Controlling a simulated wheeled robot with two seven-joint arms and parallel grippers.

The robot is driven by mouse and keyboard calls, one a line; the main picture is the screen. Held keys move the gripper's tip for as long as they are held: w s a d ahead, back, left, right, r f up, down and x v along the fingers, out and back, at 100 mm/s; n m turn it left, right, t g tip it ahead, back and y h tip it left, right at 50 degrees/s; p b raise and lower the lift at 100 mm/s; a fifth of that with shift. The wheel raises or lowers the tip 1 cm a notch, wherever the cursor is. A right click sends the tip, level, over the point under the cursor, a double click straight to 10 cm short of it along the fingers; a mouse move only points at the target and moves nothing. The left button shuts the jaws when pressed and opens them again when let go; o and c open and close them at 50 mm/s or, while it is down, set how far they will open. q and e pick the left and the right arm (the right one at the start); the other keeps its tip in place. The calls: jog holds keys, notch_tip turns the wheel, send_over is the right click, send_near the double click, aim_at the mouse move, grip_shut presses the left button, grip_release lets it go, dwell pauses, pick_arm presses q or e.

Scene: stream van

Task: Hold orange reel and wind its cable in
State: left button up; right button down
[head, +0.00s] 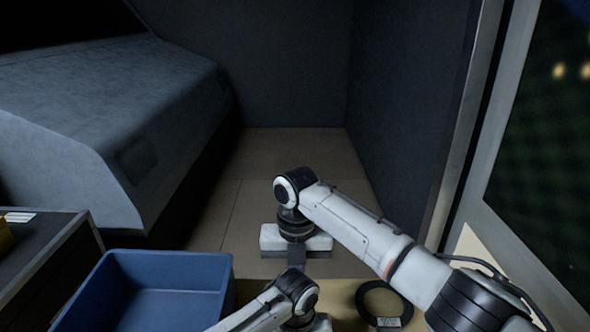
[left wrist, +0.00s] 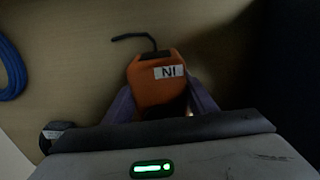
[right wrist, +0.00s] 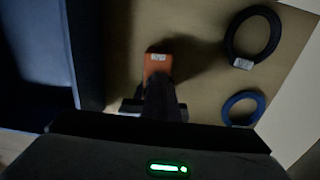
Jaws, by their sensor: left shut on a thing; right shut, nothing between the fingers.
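The orange reel (left wrist: 153,92) is between the fingers of my left gripper (left wrist: 162,103), which is shut on it. It bears a white label reading "IN", upside down in the left wrist view. A short dark cable end (left wrist: 135,37) sticks out from its far side. In the right wrist view the reel (right wrist: 157,66) shows just beyond the fingertips of my right gripper (right wrist: 160,82), which is shut and empty. I cannot tell whether those fingertips touch the reel. In the head view the reel is hidden behind my arms.
A black cable coil (right wrist: 233,48) with a white tag and a blue coil (right wrist: 226,106) lie on the tan tabletop (right wrist: 200,20) to the right of the reel. A blue tub (head: 165,270) stands at the left.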

jog(key=shift+w+a+f, duration=0.1)
jog(key=shift+a+f, duration=0.35)
jog(key=shift+f, duration=0.6)
jog(key=shift+s+a+f, duration=0.1)
jog(key=shift+a+f, duration=0.3)
jog(key=shift+f, duration=0.65)
jog(key=shift+w+a+f, duration=0.1)
jog(key=shift+a+f, duration=0.35)
jog(key=shift+f, duration=0.6)
jog(key=shift+s+d, duration=0.2)
jog(key=shift+s, duration=0.3)
jog(key=shift+d, duration=0.15)
jog(key=shift+w+d, duration=0.2)
jog(key=shift+d, duration=1)
jog(key=shift+s+d, duration=0.15)
jog(key=shift+d, duration=0.4)
jog(key=shift+s+d+f, duration=0.1)
jog(key=shift+s+d, duration=0.05)
jog(key=shift+d, duration=0.05)
